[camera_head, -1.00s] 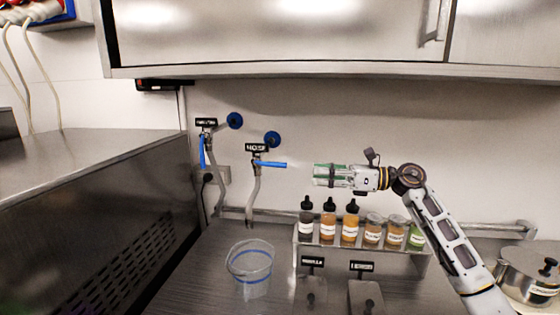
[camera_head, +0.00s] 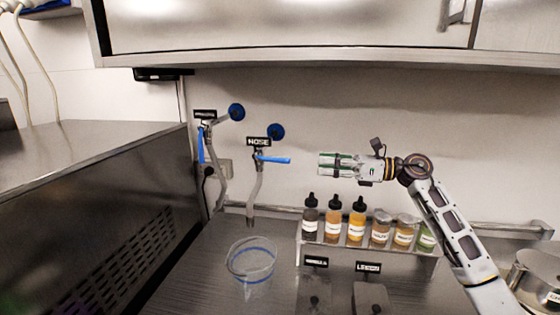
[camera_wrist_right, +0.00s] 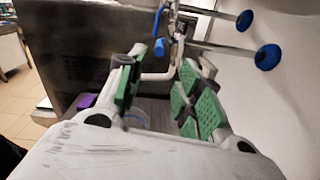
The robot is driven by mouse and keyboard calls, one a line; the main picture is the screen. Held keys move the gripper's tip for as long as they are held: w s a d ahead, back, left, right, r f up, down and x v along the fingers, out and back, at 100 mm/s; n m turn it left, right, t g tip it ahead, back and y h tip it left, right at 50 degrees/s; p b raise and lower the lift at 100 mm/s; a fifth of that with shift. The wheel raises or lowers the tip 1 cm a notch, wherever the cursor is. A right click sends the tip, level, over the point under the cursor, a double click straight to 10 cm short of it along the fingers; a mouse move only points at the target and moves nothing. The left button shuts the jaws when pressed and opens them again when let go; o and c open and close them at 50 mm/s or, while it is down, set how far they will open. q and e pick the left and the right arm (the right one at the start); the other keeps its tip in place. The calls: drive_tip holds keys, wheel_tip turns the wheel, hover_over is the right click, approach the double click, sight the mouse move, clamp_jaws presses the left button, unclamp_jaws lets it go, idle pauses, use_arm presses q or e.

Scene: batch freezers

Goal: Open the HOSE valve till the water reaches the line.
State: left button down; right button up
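The HOSE valve has a blue lever (camera_head: 273,160) that lies level, pointing right, under a black HOSE sign (camera_head: 258,142). A grey hose (camera_head: 256,195) hangs below it. A clear bucket (camera_head: 240,284) with a blue line around it stands on the counter below; I see no water running, and any water level inside cannot be told. My right gripper (camera_head: 322,165) is right of the lever tip, with a gap between them. It is open and empty; its green-padded fingers (camera_wrist_right: 157,95) stand apart in the wrist view. My left gripper is out of view.
A second valve with a hanging blue lever (camera_head: 201,146) is to the left. Bottles and jars stand on a rack (camera_head: 341,249) below my right arm. A steel machine (camera_head: 95,165) fills the left; a cabinet (camera_head: 290,58) hangs above.

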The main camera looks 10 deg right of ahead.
sight(289, 160)
drive_tip(key=p+x, duration=0.3)
drive_tip(key=x, duration=0.8)
drive_tip(key=shift+s+r, duration=0.1)
drive_tip(key=shift+r, duration=0.05)
drive_tip(key=shift+p+x, duration=0.65)
drive_tip(key=shift+x, duration=0.75)
drive_tip(key=shift+c, duration=0.4)
clamp_jaws()
